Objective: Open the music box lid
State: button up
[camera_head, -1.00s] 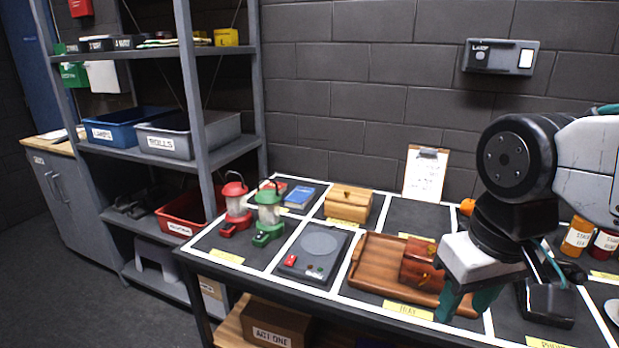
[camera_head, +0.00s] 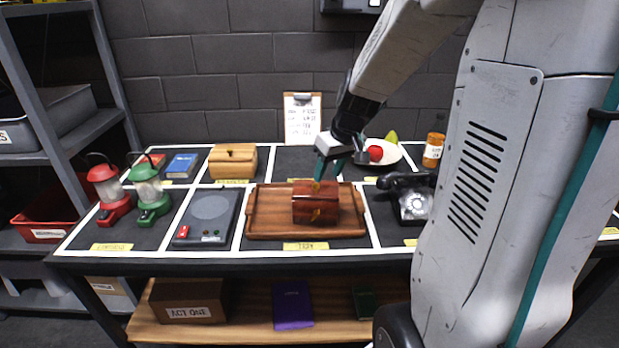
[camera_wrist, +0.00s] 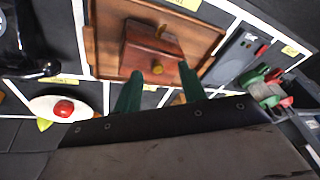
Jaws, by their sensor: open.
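The music box appears to be the reddish-brown wooden box (camera_head: 303,207) with brass-coloured fittings on the wooden tray (camera_head: 268,229). Its lid looks closed. In the wrist view the box (camera_wrist: 143,52) lies just beyond my fingertips, with a brass knob (camera_wrist: 157,68) on the side nearest them. My gripper (camera_head: 328,168) is open and empty, its green fingers above and near the back edge of the box. In the wrist view my gripper (camera_wrist: 159,84) shows two spread fingers, apparently apart from the box.
A black telephone (camera_head: 412,200) stands right of the tray, and a plate with fruit (camera_head: 377,153) is behind it. A grey panel with buttons (camera_head: 208,217) is to the left. A light wooden box (camera_head: 233,162), two lanterns (camera_head: 148,192) and a clipboard (camera_head: 302,118) are farther back or left.

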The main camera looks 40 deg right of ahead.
aim_at(316, 185)
jog(key=shift+n+t+h, duration=0.3)
jog(key=shift+n+t, duration=0.2)
jog(key=shift+n, duration=0.3)
jog(key=w+f, duration=0.1)
jog(key=f, duration=0.1)
jog(key=w+f, duration=0.4)
jog(key=shift+d, duration=0.25)
grip_shut()
